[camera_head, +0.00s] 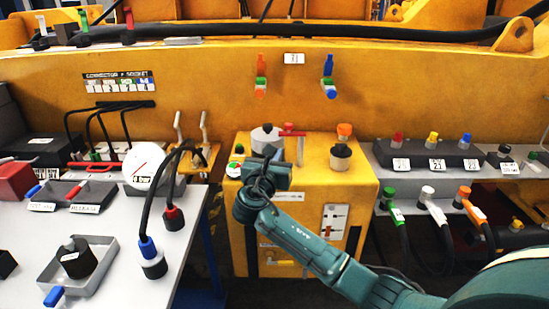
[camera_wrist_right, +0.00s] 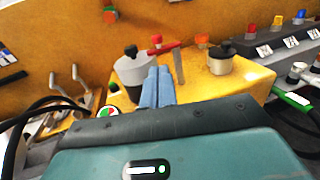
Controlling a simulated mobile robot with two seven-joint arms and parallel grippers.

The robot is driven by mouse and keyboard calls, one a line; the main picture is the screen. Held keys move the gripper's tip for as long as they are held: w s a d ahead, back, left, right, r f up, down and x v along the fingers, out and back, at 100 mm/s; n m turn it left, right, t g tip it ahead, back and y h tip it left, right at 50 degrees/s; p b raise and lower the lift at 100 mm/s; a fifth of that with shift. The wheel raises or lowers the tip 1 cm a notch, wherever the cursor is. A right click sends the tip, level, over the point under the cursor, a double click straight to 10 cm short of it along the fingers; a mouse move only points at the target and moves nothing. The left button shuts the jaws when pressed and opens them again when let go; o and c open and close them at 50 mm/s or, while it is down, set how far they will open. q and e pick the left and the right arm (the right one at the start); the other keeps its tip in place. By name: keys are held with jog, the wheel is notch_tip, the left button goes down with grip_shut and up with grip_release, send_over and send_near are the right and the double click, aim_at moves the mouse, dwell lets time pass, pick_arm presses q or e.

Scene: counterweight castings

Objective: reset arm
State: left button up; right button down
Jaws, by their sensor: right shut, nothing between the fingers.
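My right arm (camera_head: 315,248) comes in from the lower right of the head view and reaches to the yellow cabinet (camera_head: 358,185) in the middle. My right gripper (camera_head: 271,154) is over the cabinet's left part, just in front of a grey canister with a dark knob (camera_head: 262,137). In the right wrist view its two blue-grey fingers (camera_wrist_right: 157,76) lie together with nothing between them. They overlap the canister (camera_wrist_right: 131,72) in the picture; whether they touch it I cannot tell. My left gripper is not in view.
A red-handled valve (camera_head: 292,131) and a black-capped pot (camera_head: 341,155) stand on the cabinet top. At left, a grey table (camera_head: 205,215) carries a gauge (camera_head: 144,166), cable plugs (camera_head: 152,259) and a tray (camera_head: 100,272). At right, a shelf (camera_head: 381,155) holds connectors, with cables hanging below.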

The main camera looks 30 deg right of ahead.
jog(key=s+a+f+m+g+y, duration=0.1)
jog(key=s+a+f+m+y, duration=0.3)
jog(key=f, duration=0.6)
jog(key=s+a+f+m+y, duration=0.3)
jog(key=s+a+f+y, duration=0.3)
jog(key=f, duration=0.4)
jog(key=s+a+f+m+g+y, duration=0.1)
jog(key=s+a+f+m+y, duration=0.1)
jog(key=s+m, duration=0.6)
jog(key=s+a+f+m+y, duration=0.3)
jog(key=s+m, duration=0.6)
jog(key=s, duration=0.5)
jog(key=shift+a+f+m+g, duration=0.3)
jog(key=shift+a+f+g, duration=0.1)
jog(key=shift+a+f, duration=0.35)
